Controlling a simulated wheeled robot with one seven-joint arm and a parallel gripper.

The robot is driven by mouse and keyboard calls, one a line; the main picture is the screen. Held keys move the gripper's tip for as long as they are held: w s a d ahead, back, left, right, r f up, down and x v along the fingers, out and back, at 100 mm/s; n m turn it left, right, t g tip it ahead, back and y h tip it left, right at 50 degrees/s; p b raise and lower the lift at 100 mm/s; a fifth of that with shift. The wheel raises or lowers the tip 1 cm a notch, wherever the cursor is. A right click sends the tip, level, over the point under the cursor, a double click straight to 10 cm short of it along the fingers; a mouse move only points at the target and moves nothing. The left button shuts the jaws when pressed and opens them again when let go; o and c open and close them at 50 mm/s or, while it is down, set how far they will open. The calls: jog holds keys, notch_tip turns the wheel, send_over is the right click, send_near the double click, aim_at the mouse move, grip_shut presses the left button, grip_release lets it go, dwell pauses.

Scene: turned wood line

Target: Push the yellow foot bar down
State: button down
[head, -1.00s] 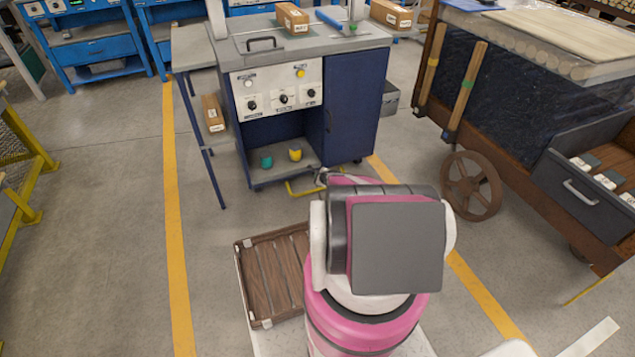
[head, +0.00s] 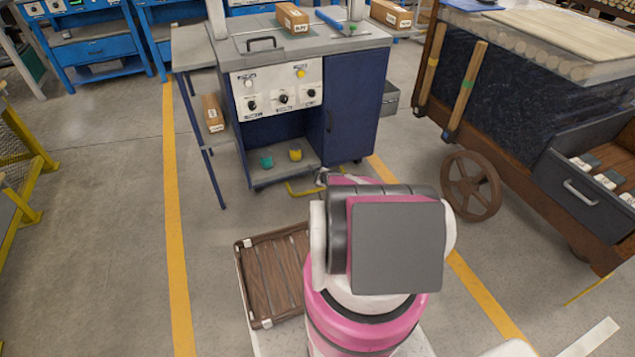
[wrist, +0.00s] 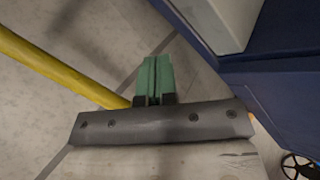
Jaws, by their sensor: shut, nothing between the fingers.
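The yellow foot bar (head: 304,191) runs low in front of the blue machine cabinet (head: 352,110) in the head view, its right part hidden behind my arm. In the wrist view the yellow bar (wrist: 62,75) slants in from the left edge and ends behind my gripper. My gripper (wrist: 153,62) shows green fingertips shut together with nothing between them. It is beside the bar's visible end; I cannot tell whether they touch. In the head view my gripper is mostly hidden by my arm.
A teal block (head: 266,162) and a yellow block (head: 295,155) sit on the cabinet's low shelf. A brown slatted pallet (head: 274,275) lies left of my base. A cart wheel (head: 471,186) stands to the right.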

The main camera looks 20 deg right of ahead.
jog(key=shift+f, duration=0.15)
dwell(0.7)
jog(key=shift+w+f, duration=0.1)
jog(key=shift+f, duration=0.15)
jog(key=shift+w+f, duration=0.2)
jog(key=shift+f, duration=1.5)
dwell(2.0)
jog(key=shift+r, duration=0.15)
dwell(0.5)
jog(key=shift+s+r, duration=0.15)
jog(key=shift+r, duration=0.85)
jog(key=shift+s+r, duration=0.15)
jog(key=shift+r, duration=0.85)
jog(key=shift+r, duration=0.1)
jog(key=shift+s+r, duration=0.2)
jog(key=shift+r, duration=1)
jog(key=shift+s+r, duration=0.15)
jog(key=shift+r, duration=1)
